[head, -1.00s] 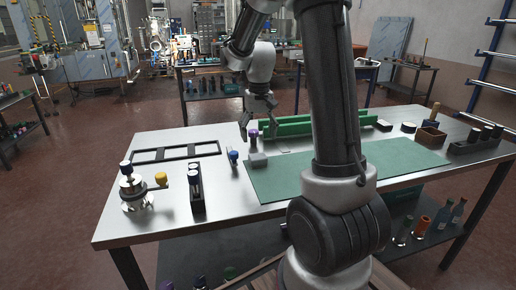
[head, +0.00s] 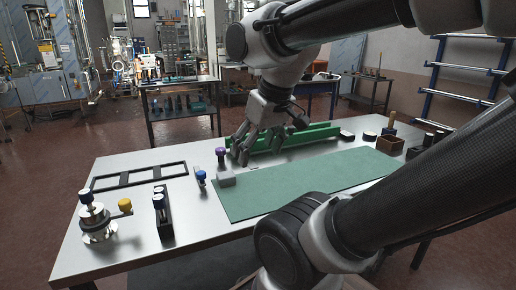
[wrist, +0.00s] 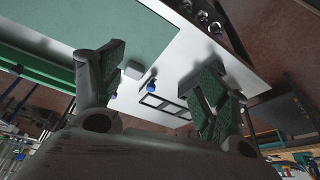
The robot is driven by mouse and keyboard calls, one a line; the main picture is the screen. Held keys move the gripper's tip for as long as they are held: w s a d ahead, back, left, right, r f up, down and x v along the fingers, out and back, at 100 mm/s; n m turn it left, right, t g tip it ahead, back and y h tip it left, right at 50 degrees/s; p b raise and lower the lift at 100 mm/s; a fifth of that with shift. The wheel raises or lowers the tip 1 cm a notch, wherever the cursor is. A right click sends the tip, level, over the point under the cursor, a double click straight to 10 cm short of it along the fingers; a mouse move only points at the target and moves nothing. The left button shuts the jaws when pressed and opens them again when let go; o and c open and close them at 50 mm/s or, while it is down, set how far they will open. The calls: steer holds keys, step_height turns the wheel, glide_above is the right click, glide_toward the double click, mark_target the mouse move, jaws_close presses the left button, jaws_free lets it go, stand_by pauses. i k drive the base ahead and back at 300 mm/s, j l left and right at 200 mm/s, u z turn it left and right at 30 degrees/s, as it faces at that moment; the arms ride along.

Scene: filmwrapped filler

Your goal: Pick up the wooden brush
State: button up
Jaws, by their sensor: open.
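A thin upright wooden handle (head: 392,118) shows at the right back of the table, at a small brown open box (head: 390,143). It may be the wooden brush; its lower part is hidden, and I cannot tell whether it stands in the box or behind it. My gripper (head: 256,147) is open and empty, pointing down above the table near the green rail, well left of that handle. In the wrist view my gripper (wrist: 160,68) shows two spread fingers with nothing between them. No brush can be made out in that view.
The metal table (head: 135,240) carries a green mat (head: 300,185), a long green rail (head: 290,137), a grey block (head: 226,179), a black frame (head: 138,176) and a metal pot-like fixture (head: 97,222). Dark round pieces stand near the brown box. The mat is mostly clear.

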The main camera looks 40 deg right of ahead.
mark_target(392, 114)
steer(key=z, duration=2.15)
